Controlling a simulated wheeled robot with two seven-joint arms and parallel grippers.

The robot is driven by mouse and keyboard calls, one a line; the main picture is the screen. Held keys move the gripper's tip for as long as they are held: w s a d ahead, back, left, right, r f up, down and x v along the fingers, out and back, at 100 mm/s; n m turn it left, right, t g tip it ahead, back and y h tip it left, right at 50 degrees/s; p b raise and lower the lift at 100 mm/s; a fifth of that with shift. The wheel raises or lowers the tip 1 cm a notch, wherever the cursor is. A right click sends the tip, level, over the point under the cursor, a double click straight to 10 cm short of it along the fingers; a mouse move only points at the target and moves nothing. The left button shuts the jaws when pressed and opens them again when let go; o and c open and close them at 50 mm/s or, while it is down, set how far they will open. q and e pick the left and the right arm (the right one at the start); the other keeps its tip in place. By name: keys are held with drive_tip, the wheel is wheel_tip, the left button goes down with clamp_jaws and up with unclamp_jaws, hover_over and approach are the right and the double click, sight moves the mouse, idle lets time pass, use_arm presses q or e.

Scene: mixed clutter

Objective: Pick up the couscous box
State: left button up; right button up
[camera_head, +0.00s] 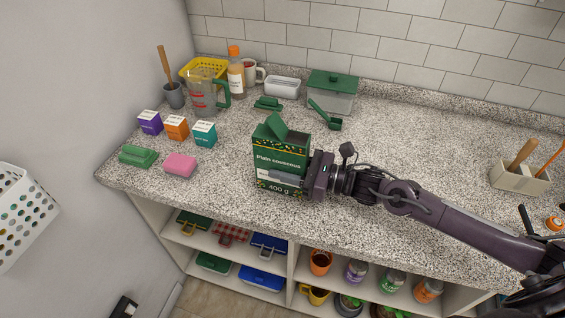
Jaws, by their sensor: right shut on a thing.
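The couscous box (279,151) is dark green with white lettering, and a flap stands open at its top. It is upright near the front edge of the speckled counter (235,170). My right gripper (288,178) comes in from the right and is shut on the lower part of the box, with a finger across its front face. I cannot tell whether the base of the box touches the counter. My left gripper is not in view; a dark part shows at the bottom left edge.
Small purple, orange and teal boxes (204,134), a green block (138,156) and a pink sponge (180,165) lie to the left. A measuring jug (203,95), a bottle (236,75) and a green-lidded container (332,93) stand behind. Open shelves lie below.

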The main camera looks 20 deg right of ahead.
wheel_tip(320, 180, up, 20)
drive_tip(key=b, duration=0.3)
drive_tip(key=shift+b, duration=0.3)
